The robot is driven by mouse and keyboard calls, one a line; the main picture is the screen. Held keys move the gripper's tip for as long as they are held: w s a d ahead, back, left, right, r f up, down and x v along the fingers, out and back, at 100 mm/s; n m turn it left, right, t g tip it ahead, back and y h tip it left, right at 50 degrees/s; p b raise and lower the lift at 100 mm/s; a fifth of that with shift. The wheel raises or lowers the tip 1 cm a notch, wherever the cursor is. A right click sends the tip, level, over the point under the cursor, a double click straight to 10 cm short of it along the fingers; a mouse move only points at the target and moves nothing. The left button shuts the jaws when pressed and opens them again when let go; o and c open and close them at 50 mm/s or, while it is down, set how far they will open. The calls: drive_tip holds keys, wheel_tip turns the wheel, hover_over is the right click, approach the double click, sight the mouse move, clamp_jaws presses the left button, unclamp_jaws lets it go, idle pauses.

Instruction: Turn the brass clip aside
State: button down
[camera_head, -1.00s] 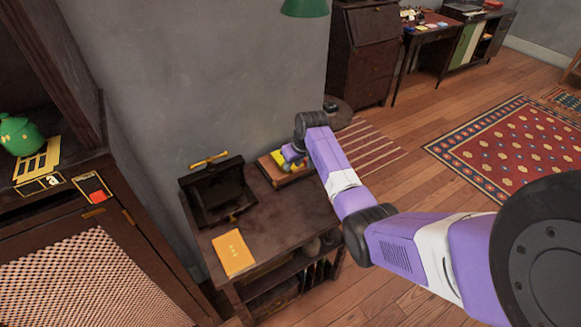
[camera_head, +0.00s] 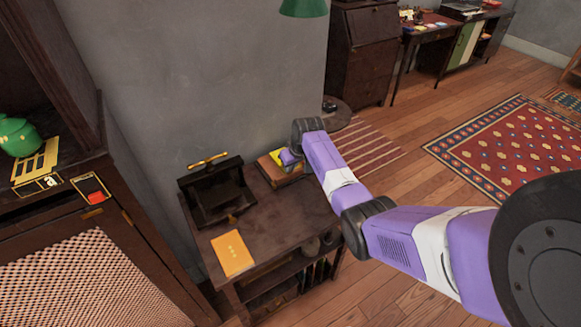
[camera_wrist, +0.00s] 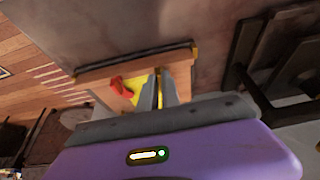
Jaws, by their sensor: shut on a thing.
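The brass clip (camera_wrist: 158,74) shows in the wrist view as a thin yellow-gold strip between my fingertips, at the edge of a wooden box or stack. My gripper (camera_wrist: 159,88) has its two grey fingers close together on this strip. The fingers hide part of it, so its exact angle is unclear. In the head view my purple gripper (camera_head: 290,156) is small and partly covered by my wrist, over the wooden box (camera_head: 284,177) at the back of the small table.
A dark open case with a brass bar (camera_head: 208,161) stands left of the box. A yellow-orange booklet (camera_head: 232,253) lies at the table's front left. A red piece (camera_wrist: 121,87) sits beside the fingers. A green teapot (camera_head: 18,136) stands on the left cabinet. The table's middle is bare.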

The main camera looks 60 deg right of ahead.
drive_tip(key=shift+n, duration=0.3)
drive_tip(key=n+b, duration=0.1)
drive_tip(key=n+y+b, duration=0.1)
drive_tip(key=n+b, duration=0.1)
drive_tip(key=n, duration=0.1)
drive_tip(key=shift+s+d+f+t+y, duration=0.15)
drive_tip(key=shift+d+t+y, duration=0.1)
drive_tip(key=shift+t+y, duration=0.15)
drive_tip(key=n+y+b, duration=0.1)
drive_tip(key=n+b, duration=0.3)
drive_tip(key=shift+d+f+n+y+b, duration=0.15)
drive_tip(key=shift+d+n+y+b, duration=0.05)
drive_tip(key=shift+n+y+b, duration=0.2)
drive_tip(key=n+y+b, duration=0.1)
drive_tip(key=n+b, duration=0.1)
drive_tip(key=b, duration=0.1)
drive_tip(key=n+g+b, duration=0.1)
drive_tip(key=n+b, duration=0.2)
drive_tip(key=b, duration=0.1)
drive_tip(key=shift+w+d+y+b, duration=0.2)
drive_tip(key=shift+y+b, duration=0.1)
drive_tip(key=shift+y, duration=0.1)
drive_tip(key=n+g+b, duration=0.1)
drive_tip(key=n+b, duration=0.2)
drive_tip(key=b, duration=0.2)
drive_tip(key=shift+r+y, duration=0.2)
drive_tip(key=shift+y, duration=0.1)
drive_tip(key=shift+n, duration=0.3)
drive_tip(key=shift+r, duration=0.1)
